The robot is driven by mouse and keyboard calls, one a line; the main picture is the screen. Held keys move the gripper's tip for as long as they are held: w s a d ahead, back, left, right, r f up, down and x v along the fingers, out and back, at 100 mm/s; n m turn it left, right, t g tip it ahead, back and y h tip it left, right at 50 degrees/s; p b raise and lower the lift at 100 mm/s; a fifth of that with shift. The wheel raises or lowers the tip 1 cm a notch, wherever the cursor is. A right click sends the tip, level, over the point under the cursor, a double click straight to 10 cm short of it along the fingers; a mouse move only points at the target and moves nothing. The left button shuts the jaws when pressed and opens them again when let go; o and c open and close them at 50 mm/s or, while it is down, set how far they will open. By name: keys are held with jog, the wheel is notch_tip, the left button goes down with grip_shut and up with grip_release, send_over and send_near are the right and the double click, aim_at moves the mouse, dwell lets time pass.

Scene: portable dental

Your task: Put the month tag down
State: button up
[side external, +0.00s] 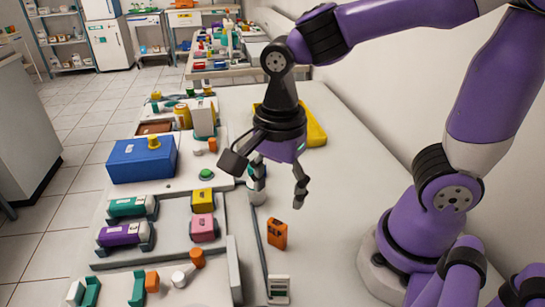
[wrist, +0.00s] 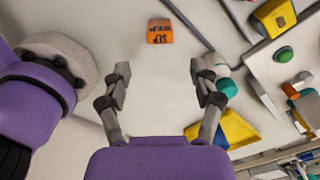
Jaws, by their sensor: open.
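The month tag (side external: 277,233) is a small orange block with dark lettering. It stands on the pale table to the right of the trays in the side view. In the wrist view the tag (wrist: 160,32) lies ahead of the fingertips, between their lines, with its lettering upside down. My gripper (side external: 278,192) is open and empty above the table, its fingers pointing down. In the wrist view the gripper (wrist: 160,72) shows a wide gap between the fingers, apart from the tag.
A white cylinder with a teal end (wrist: 227,87) is close by the right finger in the wrist view. A yellow bin (side external: 315,125) stands behind my gripper. A blue box (side external: 141,160), yellow block (side external: 202,200) and pink block (side external: 203,228) are left. Bare table surrounds the tag's right side.

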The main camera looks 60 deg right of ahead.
jog(key=shift+r, duration=0.45)
jog(key=shift+d+r+n, duration=0.15)
jog(key=shift+r+n, duration=0.15)
jog(key=shift+n, duration=0.1)
jog(key=d+r+n+t, duration=0.4)
jog(key=d+n+t, duration=0.1)
jog(key=n, duration=1.2)
jog(key=shift+s+d+t, duration=0.25)
jog(key=shift+d+t, duration=0.05)
jog(key=shift+d, duration=0.4)
